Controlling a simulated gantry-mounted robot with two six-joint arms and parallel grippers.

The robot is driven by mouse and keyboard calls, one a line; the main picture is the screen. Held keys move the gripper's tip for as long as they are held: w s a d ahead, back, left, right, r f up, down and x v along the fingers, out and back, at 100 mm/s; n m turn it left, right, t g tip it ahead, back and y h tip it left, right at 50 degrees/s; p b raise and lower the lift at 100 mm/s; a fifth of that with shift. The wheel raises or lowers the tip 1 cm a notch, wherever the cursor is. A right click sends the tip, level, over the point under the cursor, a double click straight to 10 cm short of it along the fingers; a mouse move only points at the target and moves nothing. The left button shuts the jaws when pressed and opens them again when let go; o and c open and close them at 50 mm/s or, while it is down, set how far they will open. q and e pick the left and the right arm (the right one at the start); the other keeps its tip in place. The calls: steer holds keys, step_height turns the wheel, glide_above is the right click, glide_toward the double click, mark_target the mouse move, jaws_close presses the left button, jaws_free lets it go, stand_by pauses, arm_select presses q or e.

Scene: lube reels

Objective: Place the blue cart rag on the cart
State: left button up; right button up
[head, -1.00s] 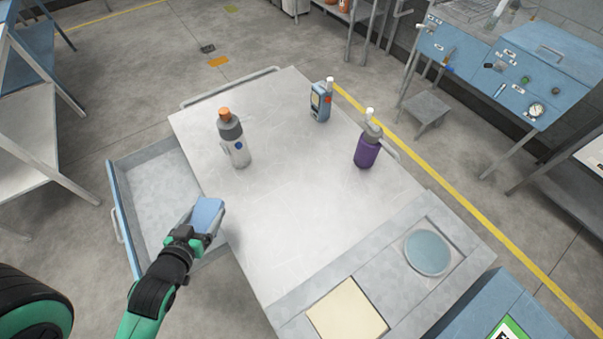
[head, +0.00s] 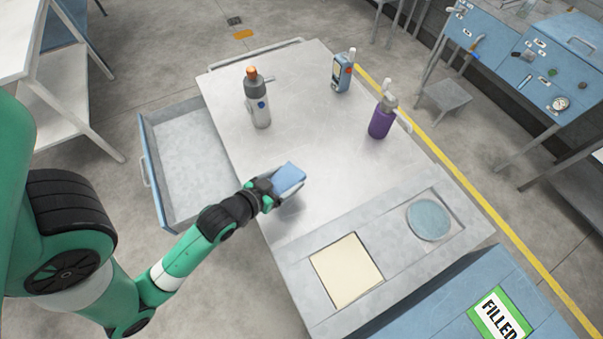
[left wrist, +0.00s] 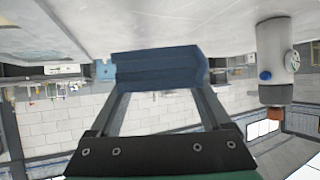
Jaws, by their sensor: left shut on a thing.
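The blue cart rag (head: 289,177) is a folded blue cloth. My left gripper (head: 271,187) is shut on it and holds it over the left edge area of the cart top (head: 300,120). In the left wrist view the rag (left wrist: 160,70) spans between the fingers, with the cart surface showing inverted at the top. A shadow lies below the rag, so it seems to be above the surface. My right gripper is not in view.
An open empty drawer (head: 190,150) extends left. The cart's middle is clear.

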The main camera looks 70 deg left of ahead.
mark_target(299, 178)
arm_select(q)
steer(key=w+f, duration=0.1)
steer(key=w+a+f+b, duration=0.1)
steer(key=w+f, duration=0.1)
steer(key=w+f+b, duration=0.1)
steer(key=f, duration=0.1)
steer(key=shift+w+a+f, duration=0.15)
steer(key=shift+a, duration=0.25)
steer(key=shift+w+a+f, duration=0.1)
steer(key=shift+w+f, duration=0.1)
steer(key=shift+w, duration=0.05)
steer(key=shift+w+a+f+b, duration=0.15)
steer(key=shift+f+b, duration=0.7)
steer(key=shift+f, duration=0.95)
steer(key=shift+w, duration=0.1)
steer(key=shift+f, duration=0.2)
steer(key=o, duration=1.2)
steer(key=shift+c, duration=0.2)
steer(key=shift+r, duration=0.1)
